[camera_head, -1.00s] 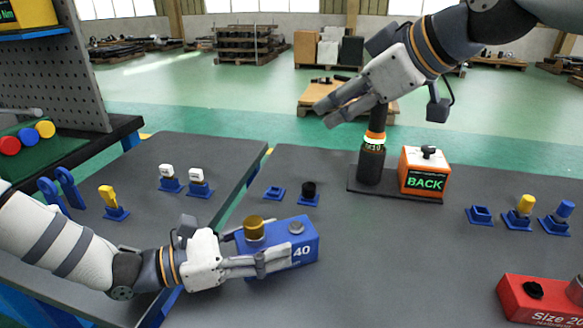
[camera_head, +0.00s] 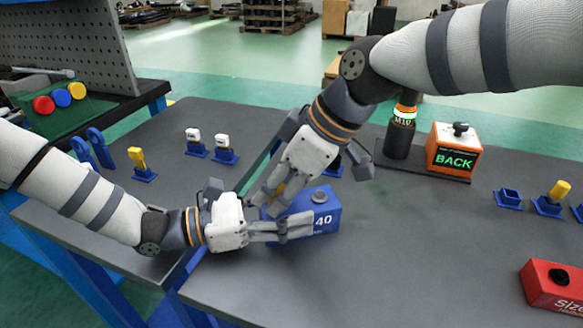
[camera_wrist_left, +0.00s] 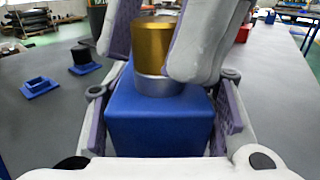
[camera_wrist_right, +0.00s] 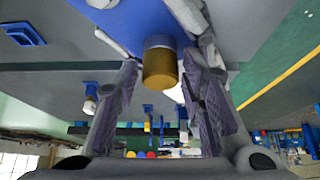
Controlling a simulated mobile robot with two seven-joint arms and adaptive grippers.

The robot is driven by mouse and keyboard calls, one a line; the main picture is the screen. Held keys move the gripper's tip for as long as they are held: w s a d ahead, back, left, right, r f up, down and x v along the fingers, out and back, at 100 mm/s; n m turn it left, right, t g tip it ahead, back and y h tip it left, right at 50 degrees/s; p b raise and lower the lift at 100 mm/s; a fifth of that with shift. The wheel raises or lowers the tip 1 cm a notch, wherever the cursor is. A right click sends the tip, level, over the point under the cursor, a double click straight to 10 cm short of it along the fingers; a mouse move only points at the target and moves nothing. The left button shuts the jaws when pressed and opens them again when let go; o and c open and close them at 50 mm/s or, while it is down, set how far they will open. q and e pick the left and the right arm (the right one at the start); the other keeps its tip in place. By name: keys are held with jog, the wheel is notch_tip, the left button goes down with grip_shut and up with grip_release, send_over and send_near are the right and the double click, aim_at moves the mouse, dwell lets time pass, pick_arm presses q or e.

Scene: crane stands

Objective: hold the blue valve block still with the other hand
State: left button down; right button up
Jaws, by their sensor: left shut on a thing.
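A gold knob (camera_wrist_left: 155,45) on a silver collar rises from the block. My right gripper (camera_head: 268,203) reaches down from above, open, its fingers on either side of the gold knob (camera_wrist_right: 160,68), with gaps showing in the right wrist view. The knob is mostly hidden in the head view.
An orange BACK box (camera_head: 452,155) and a dark post (camera_head: 400,135) stand behind to the right. A red box (camera_head: 553,287) is at the front right. Blue holders (camera_head: 508,199) stand at the right; white-topped pieces (camera_head: 194,140) stand at the left. The middle of the table is clear.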

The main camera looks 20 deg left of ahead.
jog(key=c, duration=0.8)
jog(key=o, duration=0.8)
